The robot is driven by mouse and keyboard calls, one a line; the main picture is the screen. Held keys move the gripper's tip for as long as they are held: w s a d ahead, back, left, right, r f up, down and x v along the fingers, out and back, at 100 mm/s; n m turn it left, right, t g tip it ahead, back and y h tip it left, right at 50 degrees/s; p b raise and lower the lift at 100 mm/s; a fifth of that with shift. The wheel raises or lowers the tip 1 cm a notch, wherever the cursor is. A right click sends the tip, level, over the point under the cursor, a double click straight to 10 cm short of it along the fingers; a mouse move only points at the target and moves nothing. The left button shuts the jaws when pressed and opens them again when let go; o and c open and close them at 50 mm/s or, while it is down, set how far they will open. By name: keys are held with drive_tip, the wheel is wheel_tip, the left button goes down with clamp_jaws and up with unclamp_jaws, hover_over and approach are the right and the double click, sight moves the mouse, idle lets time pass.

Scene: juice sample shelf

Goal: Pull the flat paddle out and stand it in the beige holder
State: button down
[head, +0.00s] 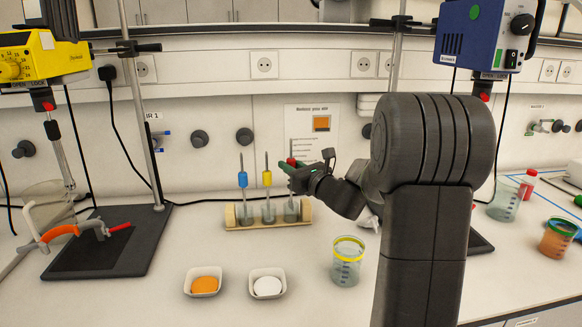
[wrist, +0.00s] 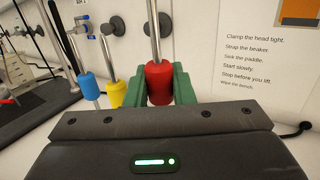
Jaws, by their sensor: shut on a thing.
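The beige holder (head: 230,216) stands on the bench against the back wall in the head view. Steel shafts with a blue grip (head: 243,180) and a yellow grip (head: 267,178) stand upright in it. My gripper (head: 288,167) is above the holder's right end, its green jaws shut on the red grip (wrist: 159,82) of a third steel shaft. In the wrist view the red grip sits between the jaws, with the blue grip (wrist: 89,85) and yellow grip (wrist: 118,93) to its left. The lower ends of the shafts are too small to tell which carries the flat paddle.
Two white dishes, one with orange powder (head: 204,285) and one with white powder (head: 267,287), lie in front of the holder. A yellow-rimmed beaker (head: 347,262) stands to their right. A stirrer stand with a dark base (head: 105,245) is at left. The bench between is clear.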

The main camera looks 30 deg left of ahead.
drive_tip(key=shift+f+b, duration=1.3)
drive_tip(key=shift+f, duration=0.2)
drive_tip(key=c, duration=1.2)
unclamp_jaws()
drive_tip(key=shift+o, duration=0.2)
drive_tip(key=r+v, duration=0.1)
drive_tip(key=v, duration=1.2)
drive_tip(key=shift+s+d+f+b, duration=0.15)
drive_tip(key=shift+d+f+b, duration=0.25)
drive_tip(key=shift+f, duration=0.05)
drive_tip(key=shift+a, duration=0.1)
